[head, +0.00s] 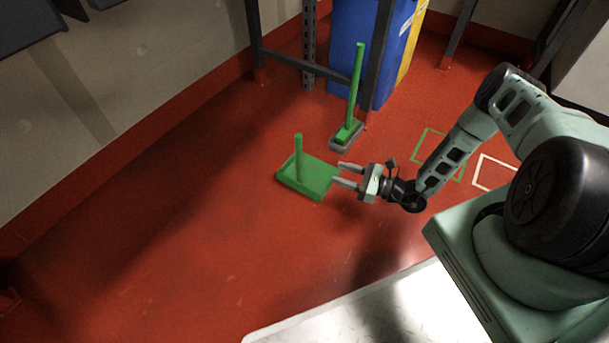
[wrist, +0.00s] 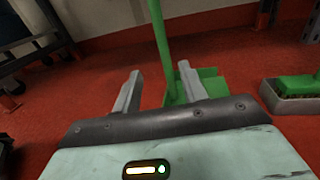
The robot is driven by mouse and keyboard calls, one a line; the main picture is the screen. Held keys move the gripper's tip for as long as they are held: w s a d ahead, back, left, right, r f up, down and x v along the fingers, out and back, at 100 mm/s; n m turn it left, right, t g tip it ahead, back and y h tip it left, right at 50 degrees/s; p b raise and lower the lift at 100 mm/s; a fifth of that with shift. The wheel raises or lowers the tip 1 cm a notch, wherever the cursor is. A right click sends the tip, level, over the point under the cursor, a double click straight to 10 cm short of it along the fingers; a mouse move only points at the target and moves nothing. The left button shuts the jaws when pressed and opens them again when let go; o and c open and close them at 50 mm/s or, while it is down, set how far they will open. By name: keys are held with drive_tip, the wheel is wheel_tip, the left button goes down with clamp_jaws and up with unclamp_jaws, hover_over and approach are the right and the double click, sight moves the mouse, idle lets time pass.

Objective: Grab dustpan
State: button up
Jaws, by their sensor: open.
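The green dustpan (head: 306,179) lies on the red floor, with its upright handle (head: 298,155) rising from its left side. My gripper (head: 340,174) is open and empty, just to the right of the dustpan in the head view, its two fingers pointing left towards it. In the wrist view the dustpan (wrist: 202,86) is beyond the fingertips, partly hidden behind the right finger. Its handle (wrist: 161,45) stands between the two fingers of my gripper (wrist: 160,85) in the picture, beyond their tips. I see no contact.
A metal rack post (head: 380,60) and blue bin (head: 355,30) are behind. Floor to the left is clear.

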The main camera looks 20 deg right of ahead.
drive_tip(key=b, duration=0.4)
approach(299, 158)
drive_tip(key=w+a, duration=0.1)
drive_tip(key=w+a+f, duration=0.1)
drive_tip(key=w+a, duration=0.1)
drive_tip(key=w, duration=0.1)
drive_tip(key=shift+a+f, duration=0.25)
drive_tip(key=shift+f, duration=0.05)
drive_tip(key=b+x, duration=0.4)
drive_tip(key=x, duration=0.1)
drive_tip(key=shift+w+d, duration=0.1)
drive_tip(key=shift+w, duration=0.1)
clamp_jaws()
